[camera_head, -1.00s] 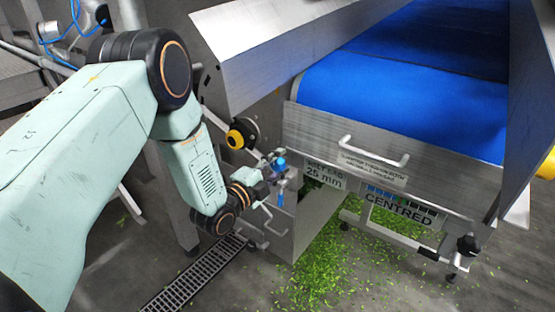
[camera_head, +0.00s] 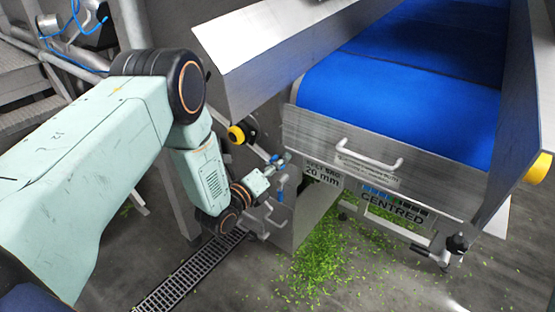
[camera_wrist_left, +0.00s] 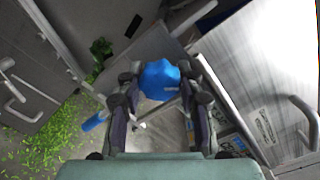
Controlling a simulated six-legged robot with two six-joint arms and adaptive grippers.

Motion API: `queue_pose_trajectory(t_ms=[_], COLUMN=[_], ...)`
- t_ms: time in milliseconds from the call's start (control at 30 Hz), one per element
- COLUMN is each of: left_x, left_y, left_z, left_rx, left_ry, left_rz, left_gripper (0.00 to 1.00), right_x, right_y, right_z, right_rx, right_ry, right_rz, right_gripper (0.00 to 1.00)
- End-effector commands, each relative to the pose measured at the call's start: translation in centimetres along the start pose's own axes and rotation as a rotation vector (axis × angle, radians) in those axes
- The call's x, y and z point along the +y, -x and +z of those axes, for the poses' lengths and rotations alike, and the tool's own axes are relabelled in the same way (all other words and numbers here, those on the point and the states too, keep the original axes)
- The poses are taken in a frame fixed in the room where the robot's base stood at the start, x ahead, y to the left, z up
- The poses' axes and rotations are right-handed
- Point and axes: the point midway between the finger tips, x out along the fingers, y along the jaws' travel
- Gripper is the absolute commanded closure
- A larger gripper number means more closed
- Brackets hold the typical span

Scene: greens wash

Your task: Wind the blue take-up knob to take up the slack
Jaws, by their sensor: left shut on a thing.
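The blue take-up knob (camera_wrist_left: 160,80) is a lobed knob, seen between the two fingers in the left wrist view. My left gripper (camera_wrist_left: 160,90) is shut on it. In the head view the left gripper (camera_head: 274,166) reaches the near left corner of the conveyor, and its fingers largely hide the knob. The conveyor belt (camera_head: 395,85) is wide and blue. A plate on the frame, the belt sag readout (camera_head: 322,177), reads 20 mm. A second plate, the tracking readout (camera_head: 393,208), reads CENTRED. My right gripper is not in view.
A smaller blue handle (camera_wrist_left: 95,122) sits below and left of the knob. A metal bar handle (camera_head: 370,152) crosses the conveyor's front. Green leaf scraps (camera_head: 325,260) and a drain grate (camera_head: 190,275) are on the floor.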

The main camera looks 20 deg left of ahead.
Motion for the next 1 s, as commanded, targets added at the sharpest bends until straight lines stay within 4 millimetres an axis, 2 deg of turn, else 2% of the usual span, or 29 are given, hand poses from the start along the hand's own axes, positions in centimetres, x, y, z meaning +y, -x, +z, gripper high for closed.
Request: queue_pose_trajectory(t_ms=[400,967,1000], left_x=[-0.10,-0.09,-0.10], left_y=[-0.10,-0.12,-0.12], left_z=[0.21,0.22,0.23], left_rx=[-0.005,-0.006,-0.006], left_ry=[-0.180,-0.203,-0.203], left_rz=[-0.003,-0.004,-0.004], left_gripper=[0.95,0.95,0.60], right_x=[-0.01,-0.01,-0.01], right_y=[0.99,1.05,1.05], right_z=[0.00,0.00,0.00], right_rx=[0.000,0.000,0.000], right_ry=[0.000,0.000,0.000], right_rz=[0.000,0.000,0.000], right_gripper=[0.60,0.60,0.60])
